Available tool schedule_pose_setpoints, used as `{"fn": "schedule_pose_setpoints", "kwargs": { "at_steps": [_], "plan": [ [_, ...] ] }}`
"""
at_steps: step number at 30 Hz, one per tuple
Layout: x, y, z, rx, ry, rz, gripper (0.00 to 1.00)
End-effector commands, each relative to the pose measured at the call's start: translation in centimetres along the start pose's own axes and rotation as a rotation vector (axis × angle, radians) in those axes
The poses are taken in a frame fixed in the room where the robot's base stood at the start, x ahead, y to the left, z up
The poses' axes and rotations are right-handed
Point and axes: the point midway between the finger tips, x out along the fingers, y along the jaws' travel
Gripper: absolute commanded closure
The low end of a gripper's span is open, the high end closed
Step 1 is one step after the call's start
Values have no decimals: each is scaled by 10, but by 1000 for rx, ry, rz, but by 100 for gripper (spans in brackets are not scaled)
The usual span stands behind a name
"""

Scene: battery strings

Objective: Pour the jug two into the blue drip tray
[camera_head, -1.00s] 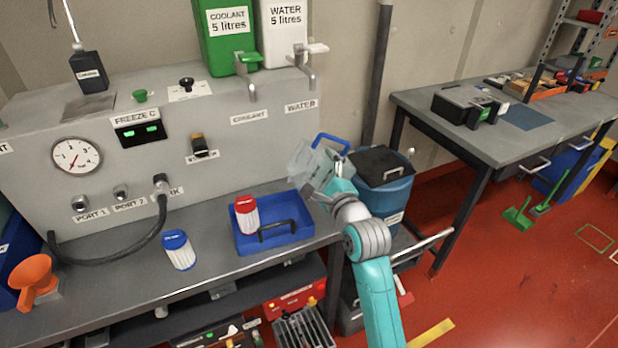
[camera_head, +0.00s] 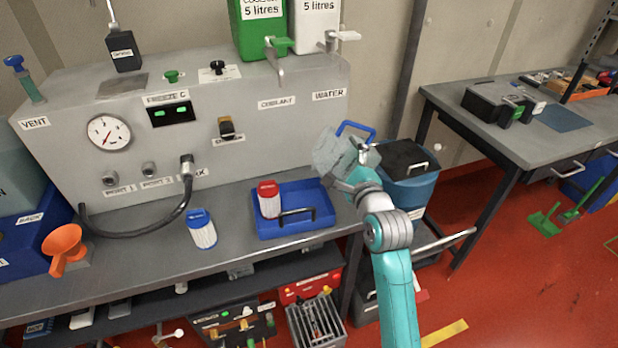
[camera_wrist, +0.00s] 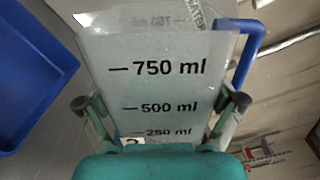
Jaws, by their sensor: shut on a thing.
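A clear jug (camera_head: 334,150) with a blue handle (camera_head: 356,128) is held in my gripper (camera_head: 362,172), to the right of the tray and above the bench edge. In the wrist view the jug (camera_wrist: 160,88) fills the middle, with 750, 500 and 250 ml marks, and the two fingers press on its sides. A number label low on it is mostly hidden. I cannot tell how much liquid it holds. The blue drip tray (camera_head: 262,228) sits on the bench, left of the jug. A red-capped white canister (camera_head: 269,203) stands in its back left part. The tray's edge also shows in the wrist view (camera_wrist: 45,95).
A blue-capped canister (camera_head: 202,232) and an orange funnel (camera_head: 63,245) stand left of the tray. The grey machine (camera_head: 200,150) with coolant and water taps is behind. A blue bin (camera_head: 412,190) with a dark lid stands at right. A workbench (camera_head: 500,135) is further right.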

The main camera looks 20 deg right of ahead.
Motion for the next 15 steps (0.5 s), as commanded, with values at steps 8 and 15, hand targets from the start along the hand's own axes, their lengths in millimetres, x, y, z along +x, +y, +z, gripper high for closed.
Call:
{"fn": "schedule_pose_setpoints", "kwargs": {
  "at_steps": [8,15],
  "plan": [
    [0,-2,1,-7,-1,-2,62],
    [0,-5,6,-73,-1,-2,62]
  ]
}}
